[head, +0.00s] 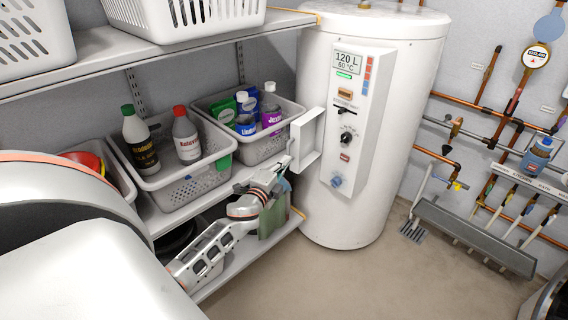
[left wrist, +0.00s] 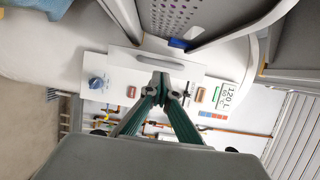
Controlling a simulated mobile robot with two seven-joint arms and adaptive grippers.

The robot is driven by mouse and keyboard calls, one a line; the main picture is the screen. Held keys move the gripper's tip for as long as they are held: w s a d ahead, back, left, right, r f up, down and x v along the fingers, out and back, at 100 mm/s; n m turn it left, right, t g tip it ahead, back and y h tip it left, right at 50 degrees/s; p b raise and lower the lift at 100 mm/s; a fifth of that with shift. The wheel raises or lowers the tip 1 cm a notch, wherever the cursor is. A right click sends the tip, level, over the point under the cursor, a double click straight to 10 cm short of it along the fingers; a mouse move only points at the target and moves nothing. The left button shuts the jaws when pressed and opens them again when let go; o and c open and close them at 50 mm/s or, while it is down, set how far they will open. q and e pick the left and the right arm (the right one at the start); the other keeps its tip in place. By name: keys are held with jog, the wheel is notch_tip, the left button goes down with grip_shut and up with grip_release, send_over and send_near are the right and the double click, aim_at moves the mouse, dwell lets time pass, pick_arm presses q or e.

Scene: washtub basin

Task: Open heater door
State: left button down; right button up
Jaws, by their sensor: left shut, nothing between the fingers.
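The heater (head: 400,130) is a tall white cylinder with a white control panel (head: 345,160) on its front. The panel's display, knobs and buttons are exposed. The heater door (head: 308,140) is a white, shallow box-like cover standing out from the panel's left edge, swung open. In the left wrist view the door (left wrist: 125,62) is a white plate with a grey bar-like handle (left wrist: 160,62). My left gripper (head: 284,168) is at the door's lower left edge, fingers shut and empty. In the left wrist view its fingertips (left wrist: 161,88) lie over the door's edge; contact is unclear.
A shelf (head: 165,222) with grey baskets (head: 195,180) of bottles stands left, close to my left arm. White baskets (head: 185,20) sit on the upper shelf (head: 95,55). Pipes (head: 480,105) and a grey trough (head: 475,238) line the right wall. The floor (head: 350,280) in front is clear.

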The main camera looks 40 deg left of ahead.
pick_arm(q)
jog(key=v, duration=1)
jog(key=s+d+f+n+g+h+p, duration=0.3)
jog(key=s+d+f+n, duration=0.2)
jog(key=s+d, duration=0.6)
jog(key=s+d+f+n+g+h+p, duration=0.3)
jog(key=s+d+f, duration=0.7)
jog(key=d, duration=0.8)
jog(key=s+n+h, duration=0.1)
jog(key=s+n, duration=0.1)
jog(key=shift+n+g, duration=0.3)
jog(key=shift+g, duration=0.1)
pick_arm(e)
jog(key=r, duration=0.3)
jog(key=s+a+r, duration=0.1)
jog(key=shift+r, duration=0.2)
jog(key=shift+w+r, duration=0.2)
jog(key=shift+r, duration=0.05)
jog(key=shift+s+f, duration=0.1)
jog(key=shift+f, duration=0.1)
jog(key=shift+r, duration=0.2)
